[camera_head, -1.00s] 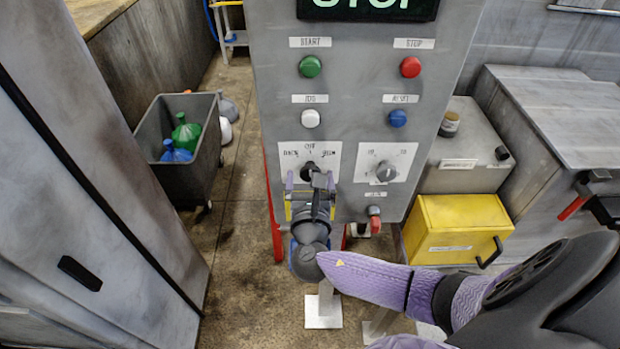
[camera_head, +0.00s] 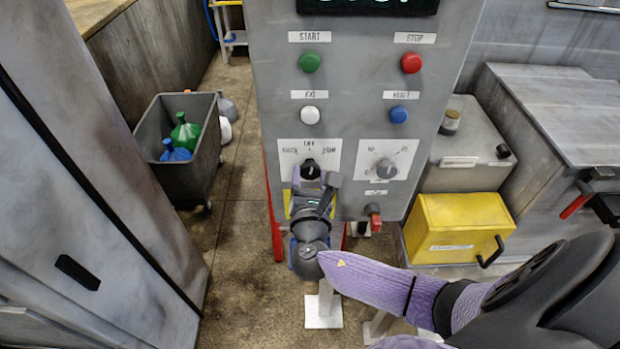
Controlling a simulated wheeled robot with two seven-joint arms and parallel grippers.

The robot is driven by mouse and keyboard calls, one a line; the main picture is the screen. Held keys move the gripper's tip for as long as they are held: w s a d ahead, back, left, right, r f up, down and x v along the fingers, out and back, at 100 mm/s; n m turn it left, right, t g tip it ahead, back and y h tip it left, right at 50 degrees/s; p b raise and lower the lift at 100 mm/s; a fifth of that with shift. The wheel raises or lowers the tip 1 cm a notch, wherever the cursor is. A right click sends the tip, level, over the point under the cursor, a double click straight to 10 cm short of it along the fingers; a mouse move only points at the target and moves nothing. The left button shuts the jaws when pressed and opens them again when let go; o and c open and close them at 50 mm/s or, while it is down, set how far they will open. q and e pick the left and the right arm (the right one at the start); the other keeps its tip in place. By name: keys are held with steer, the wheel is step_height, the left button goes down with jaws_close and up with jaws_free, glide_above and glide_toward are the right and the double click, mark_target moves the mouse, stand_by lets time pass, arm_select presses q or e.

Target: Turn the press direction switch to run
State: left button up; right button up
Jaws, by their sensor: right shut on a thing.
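The press direction switch (camera_head: 310,168) is a black knob on a white label plate (camera_head: 310,151) on the grey control panel, with OFF at the top of the plate and blurred words at left and right. My right gripper (camera_head: 308,183) comes up from below in front of the panel and is shut on the switch knob. The gripper and wrist hide the lower part of the knob, so its exact pointing direction is hard to tell. My left gripper is out of view.
Green (camera_head: 308,62), red (camera_head: 411,63), white (camera_head: 309,115) and blue (camera_head: 398,115) buttons sit above. A second grey dial (camera_head: 386,170) is to the right, with a red-ended switch (camera_head: 375,220) below. A yellow box (camera_head: 458,222) stands at right and a waste bin (camera_head: 213,150) at left.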

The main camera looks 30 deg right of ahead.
steer(key=m+b, duration=0.1)
steer(key=m, duration=0.2)
steer(key=shift+f, duration=0.15)
steer(key=shift+m+b, duration=1.1)
steer(key=shift+m, duration=1)
steer(key=o, duration=1.3)
steer(key=b+v, duration=0.1)
steer(key=v, duration=0.9)
steer(key=shift+b, duration=0.35)
